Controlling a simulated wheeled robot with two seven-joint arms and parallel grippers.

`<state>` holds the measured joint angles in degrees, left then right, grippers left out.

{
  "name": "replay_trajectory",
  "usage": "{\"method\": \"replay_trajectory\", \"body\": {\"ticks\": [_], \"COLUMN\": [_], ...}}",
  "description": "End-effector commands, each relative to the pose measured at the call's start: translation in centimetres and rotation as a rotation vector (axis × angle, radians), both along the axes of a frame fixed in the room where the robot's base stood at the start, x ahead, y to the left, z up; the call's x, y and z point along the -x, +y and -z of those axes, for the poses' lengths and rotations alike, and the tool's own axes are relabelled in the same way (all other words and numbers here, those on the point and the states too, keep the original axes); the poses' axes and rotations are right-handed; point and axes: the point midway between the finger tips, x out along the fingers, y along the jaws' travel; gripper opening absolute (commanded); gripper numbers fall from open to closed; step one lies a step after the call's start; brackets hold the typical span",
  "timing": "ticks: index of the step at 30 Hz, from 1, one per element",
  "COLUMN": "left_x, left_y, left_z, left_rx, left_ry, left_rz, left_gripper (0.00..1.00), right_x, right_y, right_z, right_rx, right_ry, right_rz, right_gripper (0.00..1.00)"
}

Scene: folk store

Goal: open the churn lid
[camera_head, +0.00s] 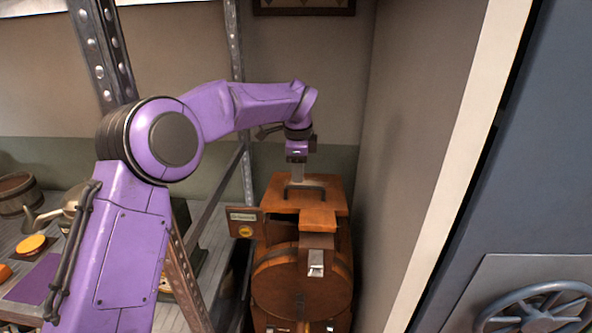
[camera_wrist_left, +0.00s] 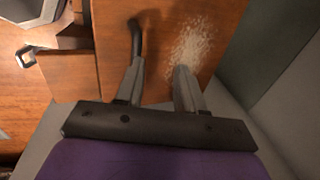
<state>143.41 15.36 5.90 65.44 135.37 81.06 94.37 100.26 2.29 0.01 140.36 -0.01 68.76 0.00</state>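The churn (camera_head: 300,285) is a wooden barrel-like body at the lower middle of the head view. Its lid (camera_head: 334,207) is a flat wooden board on top with a dark bar handle (camera_head: 317,193); it looks closed. My left gripper (camera_head: 297,180) points down over the lid, at the handle. In the left wrist view, my left gripper (camera_wrist_left: 159,68) is open, with wood visible between its fingers. The dark handle (camera_wrist_left: 135,38) lines up with the left finger's tip; I cannot tell if they touch. My right gripper is not in view.
A small wooden sign (camera_head: 244,223) sits left of the churn. A metal shelf post (camera_head: 236,60) and shelf with goods stand to the left. A wall (camera_head: 405,150) is close on the right, and a blue door with a handwheel (camera_head: 535,305) is beyond it.

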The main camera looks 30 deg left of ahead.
Motion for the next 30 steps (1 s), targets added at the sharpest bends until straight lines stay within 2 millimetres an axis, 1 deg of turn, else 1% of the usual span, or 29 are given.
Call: {"method": "replay_trajectory", "body": {"ticks": [5, 7, 10, 15, 19, 23, 30], "left_x": [0.0, 0.1, 0.4, 1.0, 1.4, 1.5, 1.5], "left_y": [0.0, -0.1, -0.3, -0.6, -0.7, -0.9, -0.8], "left_z": [-0.3, -1.0, -3.0, -7.2, -9.3, -10.2, -10.3], "left_rx": [0.0, 0.0, 0.002, 0.002, 0.0, 0.001, 0.001], "left_ry": [-0.001, -0.004, -0.004, -0.003, 0.0, 0.002, 0.002], "left_rz": [-0.001, 0.0, -0.001, 0.0, -0.001, -0.001, 0.0], "left_gripper": [0.38, 0.38, 0.38, 0.38, 0.38, 0.38, 0.38], "right_x": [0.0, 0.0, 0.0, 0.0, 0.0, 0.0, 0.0], "right_y": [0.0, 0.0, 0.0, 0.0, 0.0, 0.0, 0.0], "right_z": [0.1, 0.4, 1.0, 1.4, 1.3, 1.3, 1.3], "right_rx": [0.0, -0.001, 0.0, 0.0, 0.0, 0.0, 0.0], "right_ry": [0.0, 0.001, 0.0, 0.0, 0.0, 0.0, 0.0], "right_rz": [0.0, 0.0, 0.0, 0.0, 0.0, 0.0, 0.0], "right_gripper": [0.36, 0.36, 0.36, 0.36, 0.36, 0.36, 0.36]}}
